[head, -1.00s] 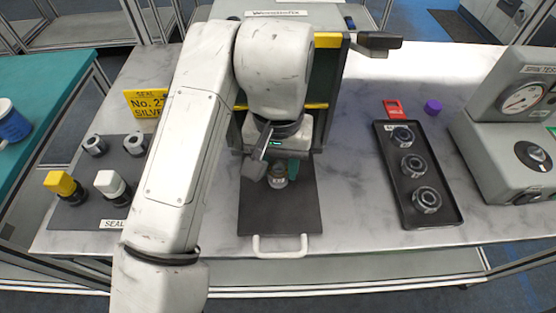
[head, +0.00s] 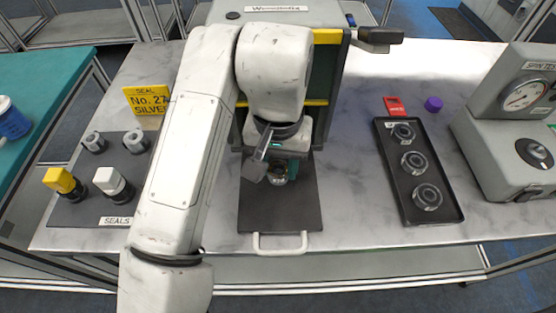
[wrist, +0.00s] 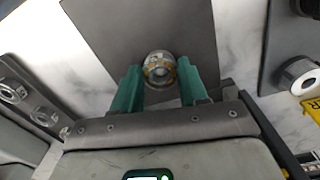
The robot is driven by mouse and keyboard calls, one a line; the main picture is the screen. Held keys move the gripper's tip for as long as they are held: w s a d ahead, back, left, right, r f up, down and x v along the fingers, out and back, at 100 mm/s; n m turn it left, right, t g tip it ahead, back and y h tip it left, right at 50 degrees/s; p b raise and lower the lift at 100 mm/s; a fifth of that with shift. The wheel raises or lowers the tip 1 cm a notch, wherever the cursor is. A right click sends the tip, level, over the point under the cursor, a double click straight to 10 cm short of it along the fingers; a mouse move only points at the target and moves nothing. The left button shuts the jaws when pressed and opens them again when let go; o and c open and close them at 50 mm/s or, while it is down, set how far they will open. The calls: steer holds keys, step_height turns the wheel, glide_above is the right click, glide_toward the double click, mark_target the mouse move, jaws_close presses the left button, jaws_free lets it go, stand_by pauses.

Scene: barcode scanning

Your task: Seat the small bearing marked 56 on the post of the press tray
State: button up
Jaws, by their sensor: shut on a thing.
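The small bearing (wrist: 160,68) is a metal ring with a yellow-orange band, held between the teal fingertips of my gripper (wrist: 159,85) in the wrist view. In the head view the bearing (head: 278,178) shows partly below my gripper (head: 284,170), over the dark press tray (head: 280,215). The tray has a white handle at its front edge. The post is not visible; I cannot tell whether the bearing is around it or above it. The number 56 cannot be read.
A black tray (head: 448,213) with several bearings stands on the right, beside a grey spin tester (head: 515,150). A seal mat (head: 75,210) with several parts and a yellow sign (head: 148,101) are at left. The press frame (head: 340,85) rises behind my gripper.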

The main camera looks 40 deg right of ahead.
steer(key=shift+f, duration=0.25)
steer(key=o, duration=1.5)
steer(key=shift+r, duration=0.1)
step_height(320, 180, up, 7)
steer(key=p, duration=0.7)
steer(key=shift+r+p, duration=0.2)
steer(key=shift+p, duration=0.15)
